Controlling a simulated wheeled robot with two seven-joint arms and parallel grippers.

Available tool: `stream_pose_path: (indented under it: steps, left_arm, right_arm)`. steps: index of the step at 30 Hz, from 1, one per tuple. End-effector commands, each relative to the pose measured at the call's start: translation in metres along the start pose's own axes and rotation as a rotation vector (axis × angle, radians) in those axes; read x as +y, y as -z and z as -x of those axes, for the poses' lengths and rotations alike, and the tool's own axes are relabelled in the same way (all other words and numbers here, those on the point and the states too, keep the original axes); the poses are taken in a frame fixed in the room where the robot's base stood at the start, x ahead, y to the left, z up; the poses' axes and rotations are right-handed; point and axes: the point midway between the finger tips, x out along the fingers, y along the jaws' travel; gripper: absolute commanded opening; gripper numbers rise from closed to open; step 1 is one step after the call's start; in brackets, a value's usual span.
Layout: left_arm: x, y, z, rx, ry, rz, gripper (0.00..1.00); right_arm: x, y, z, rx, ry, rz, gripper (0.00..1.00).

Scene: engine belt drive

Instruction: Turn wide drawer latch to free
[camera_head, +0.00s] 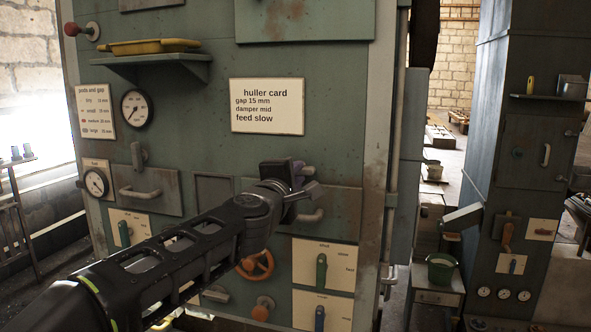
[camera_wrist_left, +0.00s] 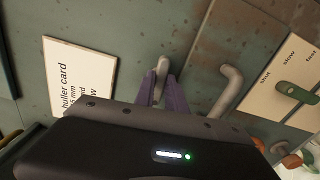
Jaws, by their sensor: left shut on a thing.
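The wide drawer (camera_head: 345,212) is a green panel low on the machine front, with a grey bar handle (camera_head: 312,216) that also shows in the left wrist view (camera_wrist_left: 228,90). The wide drawer latch is a small grey lever; in the left wrist view the latch (camera_wrist_left: 163,68) stands between the purple fingers. My left gripper (camera_head: 302,182) is at the drawer's upper edge, above the handle. In the left wrist view the gripper (camera_wrist_left: 163,84) is shut on the latch. Its wrist and fingers hide most of the latch in the head view. The right gripper is not in view.
The huller card (camera_head: 267,106) is above the gripper. A second, smaller drawer (camera_head: 160,190) with its own latch (camera_head: 138,155) is at the left. Below are an orange handwheel (camera_head: 256,265) and lever plates (camera_head: 336,268). A shelf with a yellow tray (camera_head: 150,47) juts out at upper left.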

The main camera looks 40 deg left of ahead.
Motion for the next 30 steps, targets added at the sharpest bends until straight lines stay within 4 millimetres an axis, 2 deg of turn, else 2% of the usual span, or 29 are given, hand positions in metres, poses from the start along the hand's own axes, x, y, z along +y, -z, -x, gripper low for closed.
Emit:
stream_pose_path:
  steps: [9, 21, 22, 30]
  left_arm:
    - [-0.0019, -0.0003, -0.0001, -0.001, 0.003, -0.106, 0.00]
    - [-0.0025, -0.0003, -0.0002, -0.001, 0.003, -0.115, 0.00]
    - [-0.0025, -0.0003, -0.0002, -0.001, 0.003, -0.115, 0.17]
    - [-0.0015, 0.0000, -0.0001, 0.000, 0.001, -0.113, 0.37]
  right_arm:
    - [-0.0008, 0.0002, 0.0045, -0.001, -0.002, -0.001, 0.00]
    - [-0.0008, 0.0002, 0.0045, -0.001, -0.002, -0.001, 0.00]
    - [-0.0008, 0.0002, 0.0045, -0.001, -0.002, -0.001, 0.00]
    - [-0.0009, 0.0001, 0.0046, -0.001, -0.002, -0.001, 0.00]
